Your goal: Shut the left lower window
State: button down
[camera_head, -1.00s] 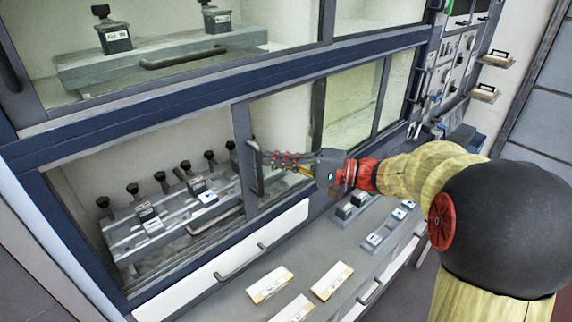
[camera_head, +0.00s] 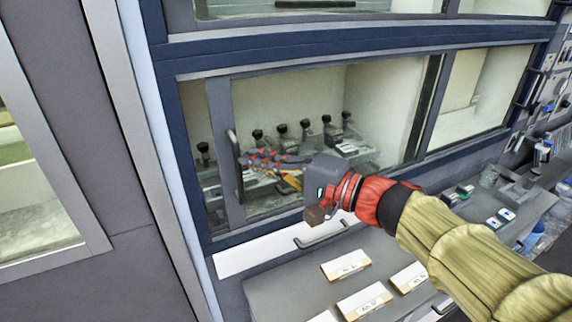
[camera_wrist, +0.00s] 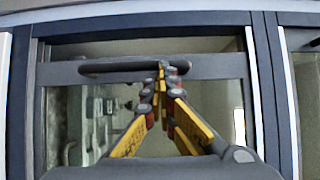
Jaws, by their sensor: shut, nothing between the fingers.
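The left lower window is a sliding glass pane whose grey edge stile (camera_head: 221,130) stands near the left end of its opening. A narrow uncovered strip shows between the stile and the left side of the frame (camera_head: 180,150). The dark upright bar handle (camera_head: 234,166) is on this stile; it also shows in the wrist view (camera_wrist: 105,67). My gripper (camera_head: 246,160) is shut and empty, with its fingertips at the handle from the right side. In the wrist view its fingertips (camera_wrist: 160,68) meet at the bar; whether they press on it I cannot tell.
Behind the glass stand several dark-knobbed parts (camera_head: 304,126) on a rack. Below is a grey counter (camera_head: 275,280) with labelled white plates (camera_head: 346,264) and a drawer handle (camera_head: 321,236). A grey wall panel (camera_head: 125,190) stands at the left.

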jog(key=shift+s+a+b, duration=0.2)
jog(key=shift+a+b, duration=0.05)
jog(key=shift+a, duration=0.4)
jog(key=shift+s+a+b, duration=0.25)
jog(key=shift+a, duration=0.35)
jog(key=shift+s+a+b, duration=0.2)
jog(key=shift+a+b, duration=0.05)
jog(key=shift+a, duration=0.4)
